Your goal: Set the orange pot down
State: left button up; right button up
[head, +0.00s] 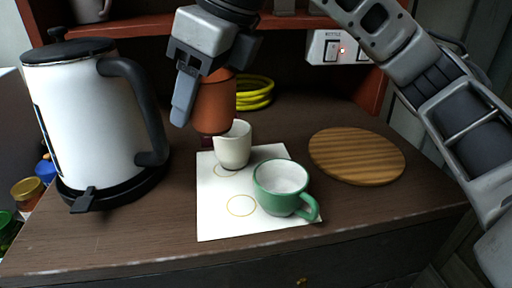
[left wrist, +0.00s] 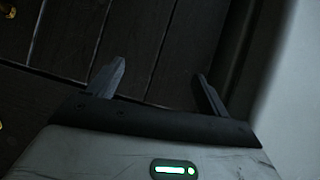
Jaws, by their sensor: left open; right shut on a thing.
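The orange pot (head: 215,106) is a plain terracotta-coloured vessel in the head view, upright behind the cream cup. My right gripper (head: 204,98) is shut on it from above, with one grey finger along its left side; the other finger is mostly hidden. The pot's base is close to the cream cup's rim in the picture; I cannot tell whether it touches anything below. A small dark red thing (head: 207,142) shows just under it. My left gripper (left wrist: 157,84) is open and empty in the left wrist view, over dark boards.
A white paper sheet (head: 216,224) with drawn rings bears a cream cup (head: 233,149) and a green mug (head: 281,188). A white kettle (head: 88,115) stands left, a round wooden board (head: 357,155) right. A yellow coil (head: 256,94) lies behind. The table front is clear.

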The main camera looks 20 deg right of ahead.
jog(key=d+f, duration=0.2)
jog(key=d, duration=0.1)
jog(key=d+f, duration=0.2)
jog(key=d, duration=0.1)
jog(key=d+f, duration=0.3)
jog(key=shift+w, duration=0.15)
jog(key=f, duration=0.3)
jog(key=shift+d+f, duration=0.25)
jog(key=shift+d, duration=0.05)
jog(key=shift+f, duration=0.25)
jog(key=shift+f, duration=0.25)
jog(key=o, duration=0.8)
jog(key=shift+c, duration=0.2)
jog(key=shift+r, duration=0.1)
